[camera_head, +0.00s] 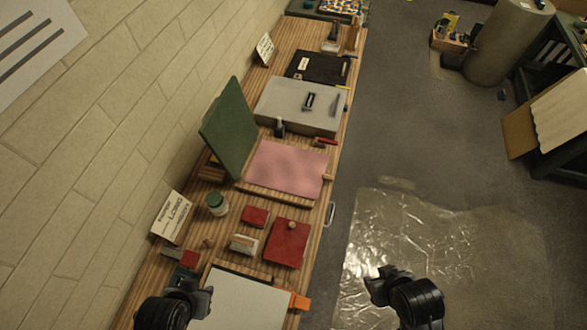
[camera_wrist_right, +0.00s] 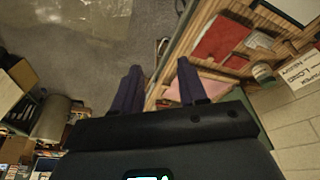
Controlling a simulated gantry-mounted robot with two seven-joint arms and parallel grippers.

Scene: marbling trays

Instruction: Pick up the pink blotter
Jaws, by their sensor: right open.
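The pink blotter (camera_head: 287,168) lies flat on the wooden bench around its middle in the head view. Part of it shows beyond a fingertip in the right wrist view (camera_wrist_right: 214,86). My right gripper (camera_head: 382,280) is over the floor, right of the bench and well nearer than the blotter. Its two fingers stand apart with nothing between them in the wrist view (camera_wrist_right: 160,68). My left gripper (camera_head: 200,290) is at the near left of the bench, far from the blotter; its jaw opening cannot be made out.
A green board (camera_head: 228,128) stands tilted at the blotter's left. A grey slab (camera_head: 285,100) lies behind it. A jar (camera_head: 217,203), a red pad (camera_head: 288,245) and a white sheet (camera_head: 245,302) are nearer. A metal handle (camera_head: 330,214) projects from the bench edge.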

